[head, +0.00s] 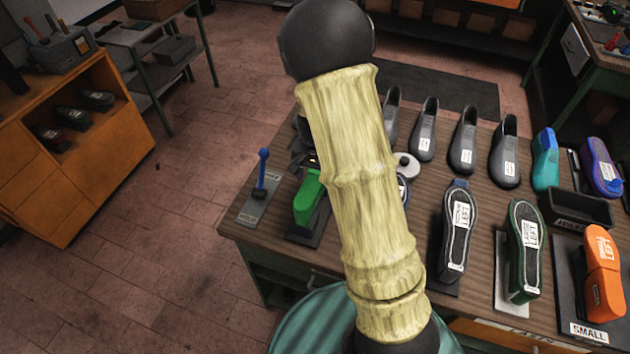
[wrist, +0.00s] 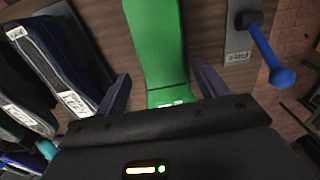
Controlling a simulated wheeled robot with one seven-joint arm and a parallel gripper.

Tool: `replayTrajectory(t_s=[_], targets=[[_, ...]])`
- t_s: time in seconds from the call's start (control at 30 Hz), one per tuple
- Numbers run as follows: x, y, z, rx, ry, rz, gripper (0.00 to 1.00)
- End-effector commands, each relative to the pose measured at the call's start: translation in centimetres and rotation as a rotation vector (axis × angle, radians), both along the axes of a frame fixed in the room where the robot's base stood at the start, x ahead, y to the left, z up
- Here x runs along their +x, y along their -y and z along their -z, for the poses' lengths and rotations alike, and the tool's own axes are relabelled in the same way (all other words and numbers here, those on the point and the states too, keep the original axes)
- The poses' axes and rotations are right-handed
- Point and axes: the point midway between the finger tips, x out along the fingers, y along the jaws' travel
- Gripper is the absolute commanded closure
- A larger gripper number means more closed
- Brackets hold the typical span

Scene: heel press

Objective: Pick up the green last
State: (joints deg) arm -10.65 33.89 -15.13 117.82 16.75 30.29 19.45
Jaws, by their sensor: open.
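The green last (head: 309,198) stands on a dark base plate at the left end of the wooden workbench, partly hidden behind my arm in the head view. In the wrist view the green last (wrist: 155,45) runs down from the top edge to between my fingers. My gripper (wrist: 160,88) is open, with one dark finger on each side of the last and a gap on both sides. I cannot tell how far above or around it the fingertips are. In the head view my gripper is mostly hidden by my arm.
A blue-handled lever (head: 262,170) on a grey plate stands just left of the green last; it also shows in the wrist view (wrist: 268,52). Dark shoes (wrist: 55,60) lie on the other side. An orange last (head: 603,275) and several grey shoes occupy the bench to the right.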

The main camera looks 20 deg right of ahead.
Motion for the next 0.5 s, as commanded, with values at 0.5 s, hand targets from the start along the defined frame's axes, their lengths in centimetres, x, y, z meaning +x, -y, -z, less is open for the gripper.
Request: replayTrajectory(t_s=[0.5], targets=[[0.3,-0.4,2.0,-0.001,-0.004,0.001,0.28]])
